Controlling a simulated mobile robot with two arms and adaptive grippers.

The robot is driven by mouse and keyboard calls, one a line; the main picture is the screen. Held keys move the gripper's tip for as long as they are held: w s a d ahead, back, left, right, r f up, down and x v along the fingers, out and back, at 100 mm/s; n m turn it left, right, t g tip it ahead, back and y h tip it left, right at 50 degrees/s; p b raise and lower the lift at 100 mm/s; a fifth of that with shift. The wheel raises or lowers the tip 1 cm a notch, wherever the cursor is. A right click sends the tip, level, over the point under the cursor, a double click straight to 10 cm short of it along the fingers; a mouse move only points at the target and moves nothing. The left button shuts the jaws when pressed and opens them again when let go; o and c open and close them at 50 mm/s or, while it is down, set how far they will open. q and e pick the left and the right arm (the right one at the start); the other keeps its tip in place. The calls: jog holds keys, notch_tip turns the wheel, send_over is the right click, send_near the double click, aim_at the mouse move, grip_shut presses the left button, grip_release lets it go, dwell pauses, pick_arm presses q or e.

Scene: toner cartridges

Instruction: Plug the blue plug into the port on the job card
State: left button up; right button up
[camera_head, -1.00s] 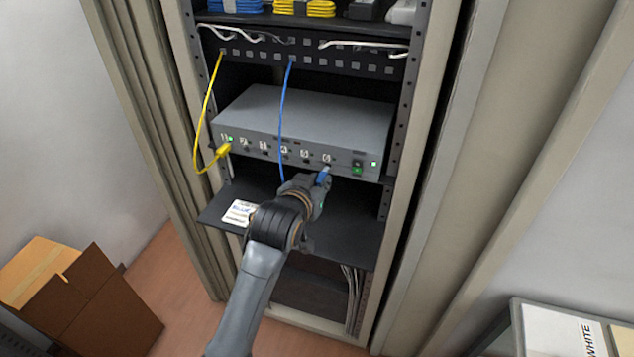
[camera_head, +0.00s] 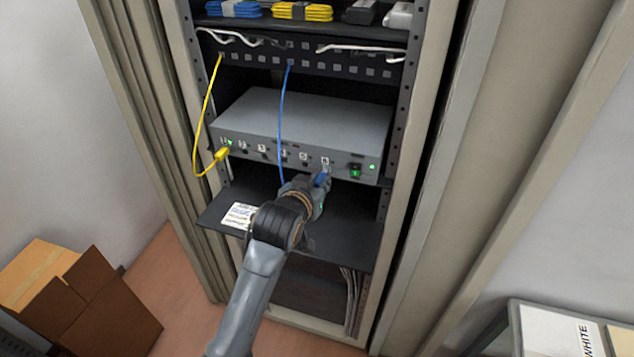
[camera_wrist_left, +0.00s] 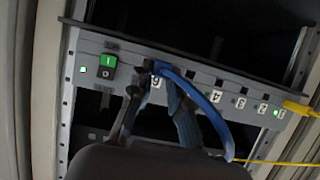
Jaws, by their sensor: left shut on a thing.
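My left gripper (camera_head: 319,188) is shut on the blue plug (camera_head: 322,180), just in front of the grey device's (camera_head: 310,110) lower right front. In the left wrist view, the gripper (camera_wrist_left: 155,115) is close to the port labelled 6, and the blue cable (camera_wrist_left: 205,105) arcs away to the right. I cannot tell whether the plug touches the port. The port labelled 5 is hidden there by the cable and gripper. The job card (camera_head: 238,214) lies on the black shelf at the left; its writing is too small to read. My right gripper is not in view.
A yellow plug (camera_head: 221,154) sits in the leftmost port, numbered 1 in the wrist view, with a green light. A green power switch (camera_head: 355,172) is right of the ports. The black shelf (camera_head: 345,220) lies below the device. Rack posts stand on both sides.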

pick_arm(q)
jog(key=shift+w+d, duration=0.3)
jog(key=shift+w, duration=0.6)
dwell(0.9)
jog(key=o, duration=0.9)
jog(key=shift+w, duration=0.1)
